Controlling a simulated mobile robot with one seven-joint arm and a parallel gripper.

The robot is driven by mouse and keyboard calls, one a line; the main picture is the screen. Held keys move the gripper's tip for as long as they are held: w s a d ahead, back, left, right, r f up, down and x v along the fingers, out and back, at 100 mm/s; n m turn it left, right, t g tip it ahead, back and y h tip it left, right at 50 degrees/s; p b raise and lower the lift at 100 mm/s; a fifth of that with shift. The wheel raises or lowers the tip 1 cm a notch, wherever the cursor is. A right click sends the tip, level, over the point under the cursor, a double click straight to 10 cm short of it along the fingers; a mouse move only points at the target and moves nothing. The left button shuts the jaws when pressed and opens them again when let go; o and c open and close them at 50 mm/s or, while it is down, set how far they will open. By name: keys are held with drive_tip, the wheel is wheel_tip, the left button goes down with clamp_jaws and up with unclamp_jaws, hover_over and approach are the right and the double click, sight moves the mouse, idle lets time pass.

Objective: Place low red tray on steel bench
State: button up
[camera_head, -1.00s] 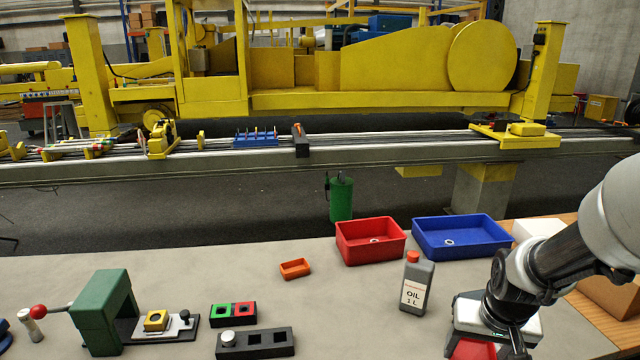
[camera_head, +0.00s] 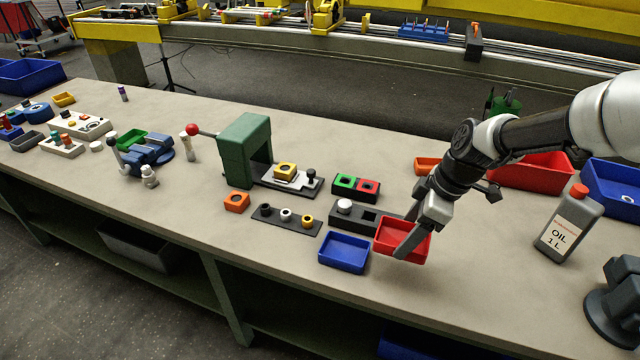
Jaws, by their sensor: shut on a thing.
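The low red tray (camera_head: 412,249) is in the head view, right of centre, near the front edge of the grey-topped bench (camera_head: 328,142). My gripper (camera_head: 408,240) comes down from the upper right and is shut on the tray's wall, with one dark finger across its near side. The other finger is mostly hidden. The tray looks about level, just right of a small blue tray (camera_head: 343,253). I cannot tell whether its underside touches the bench top or hangs slightly above it.
A black block with a white knob (camera_head: 344,207) stands close behind the trays. The oil bottle (camera_head: 570,228) and a large red bin (camera_head: 535,171) are to the right. A green press (camera_head: 245,148) and a dark strip with several knobs (camera_head: 286,217) are left.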

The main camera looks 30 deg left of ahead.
drive_tip(key=shift+f+b, duration=0.4)
drive_tip(key=shift+f, duration=4.6)
drive_tip(key=shift+f, duration=0.1)
drive_tip(key=o, duration=1.1)
drive_tip(key=shift+o, duration=0.2)
drive_tip(key=p+v, duration=0.1)
drive_tip(key=v, duration=1.1)
